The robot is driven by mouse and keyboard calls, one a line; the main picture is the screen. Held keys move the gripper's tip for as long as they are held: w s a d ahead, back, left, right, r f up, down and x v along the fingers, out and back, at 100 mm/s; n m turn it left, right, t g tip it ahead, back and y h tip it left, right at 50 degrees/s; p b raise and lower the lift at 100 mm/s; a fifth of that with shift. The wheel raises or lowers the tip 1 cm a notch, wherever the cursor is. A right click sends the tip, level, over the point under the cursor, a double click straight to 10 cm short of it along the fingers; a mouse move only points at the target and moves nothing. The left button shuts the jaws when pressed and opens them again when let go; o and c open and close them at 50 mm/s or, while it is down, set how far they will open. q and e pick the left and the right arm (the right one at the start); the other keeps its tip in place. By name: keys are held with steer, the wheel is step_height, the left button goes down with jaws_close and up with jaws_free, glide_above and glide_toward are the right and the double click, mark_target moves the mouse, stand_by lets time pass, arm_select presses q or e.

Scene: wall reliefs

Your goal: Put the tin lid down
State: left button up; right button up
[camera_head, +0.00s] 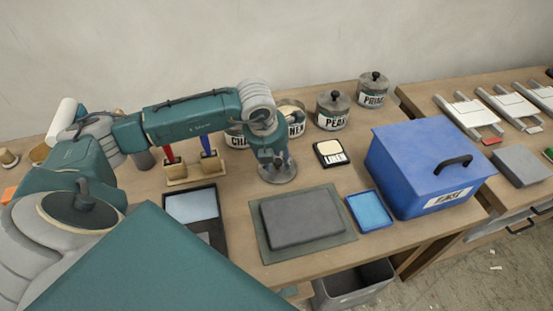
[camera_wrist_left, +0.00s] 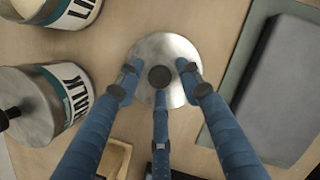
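The tin lid (camera_head: 277,174), a round grey metal disc, appears to lie flat on the wooden table in front of the row of tins. In the left wrist view the lid (camera_wrist_left: 150,52) shows its dark round knob in the middle. My left gripper (camera_head: 273,158) is right above it, pointing down. Its three fingers (camera_wrist_left: 160,78) are spread around the knob, with gaps visible at the two side fingers. An open tin (camera_head: 291,117) with a partly visible label stands just behind my left gripper. My right gripper is not in view.
Lidded tins (camera_head: 333,110) stand along the wall. A grey slab (camera_head: 301,215) on a mat, a blue tray (camera_head: 369,211) and a blue box (camera_head: 425,165) are to the right. A wooden holder (camera_head: 190,172) with red and blue tools is left of my gripper.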

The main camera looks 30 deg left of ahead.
arm_select(q)
steer(key=shift+r, duration=0.4)
steer(key=b+v, duration=0.2)
steer(key=v, duration=0.9)
steer(key=shift+r+b, duration=0.25)
steer(key=shift+b, duration=0.05)
steer(key=shift+s, duration=0.15)
